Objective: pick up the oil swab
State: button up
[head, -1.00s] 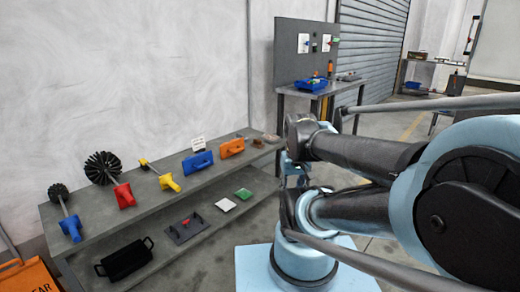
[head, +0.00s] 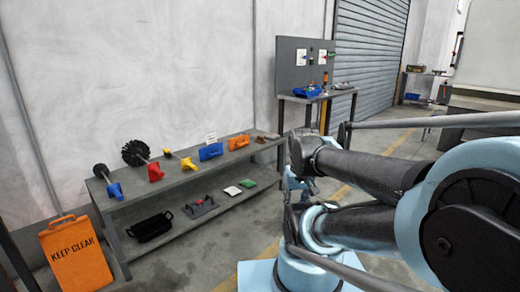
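Several handled tools lie on the top of a grey two-level bench (head: 225,172) at the left in the head view. They are a round dark brush with a blue handle (head: 115,190), a larger dark bristled brush with a red handle (head: 155,172), and a small yellow-handled tool (head: 188,163). A blue block-like tool (head: 210,151) and an orange one (head: 238,142) lie farther along. I cannot tell for sure which is the oil swab; the small yellow-handled tool may be it.
An orange "KEEP CLEAR" sign (head: 75,255) stands left of the bench. The lower shelf holds a black tray (head: 150,227), a grey plate with handles (head: 200,206) and white and green pads. A workbench with a pegboard (head: 303,62) stands behind. Floor before the bench is clear.

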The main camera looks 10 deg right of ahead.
aim_at(260, 140)
jog(key=z, duration=0.45)
jog(key=i, duration=1.9)
jog(key=u, duration=0.95)
jog(key=i, duration=1.05)
jog(key=u, duration=0.65)
